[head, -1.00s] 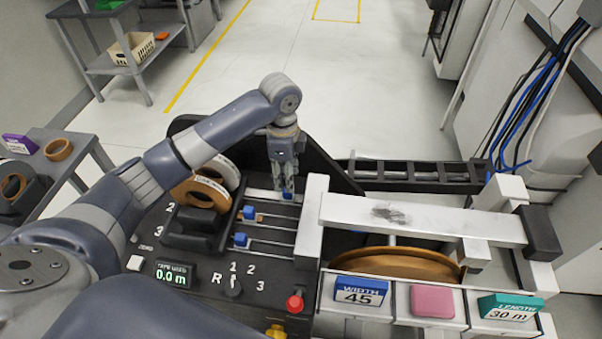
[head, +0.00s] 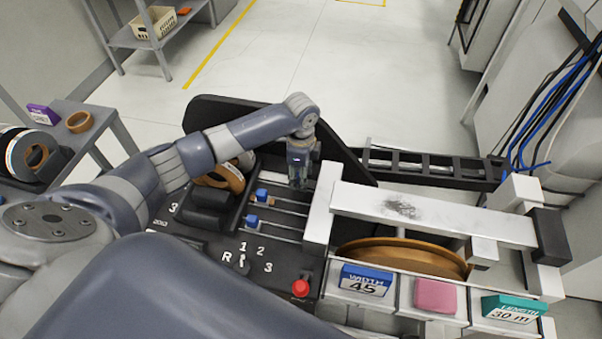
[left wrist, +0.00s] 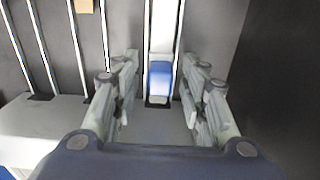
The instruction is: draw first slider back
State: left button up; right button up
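The slider panel (head: 275,238) has parallel rails with small blue sliders. Two sliders show in the head view, the middle one (head: 262,194) and the near one (head: 252,221). My left gripper (head: 299,186) points down over the farthest rail and hides its slider there. In the left wrist view that first slider (left wrist: 159,80) is a blue block near the lower end of its rail. The left gripper's fingers (left wrist: 160,92) are apart, one on each side of the slider, with visible gaps. My right gripper is not in view.
A white frame (head: 318,215) stands close to the right of the rails. A black upright plate (head: 340,150) rises behind them. A red button (head: 300,288) and a selector knob (head: 242,260) are in front. Tape rolls (head: 222,178) sit to the left.

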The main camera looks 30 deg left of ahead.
pick_arm(q)
grip_shut()
jog(key=a+p, duration=0.1)
jog(key=a, duration=0.1)
jog(key=s+a, duration=0.1)
jog(key=a, duration=0.2)
jog(key=s+a+p, duration=0.1)
jog(key=a, duration=0.2)
jog(key=shift+s+a+p, duration=0.1)
jog(key=shift+a+p, duration=0.15)
jog(key=shift+p, duration=0.05)
jog(key=shift+a, duration=0.3)
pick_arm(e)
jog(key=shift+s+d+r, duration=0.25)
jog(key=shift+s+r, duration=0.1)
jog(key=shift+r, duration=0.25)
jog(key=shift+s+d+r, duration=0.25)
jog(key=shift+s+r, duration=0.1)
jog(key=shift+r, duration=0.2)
pick_arm(q)
grip_release()
jog(key=shift+s, duration=0.1)
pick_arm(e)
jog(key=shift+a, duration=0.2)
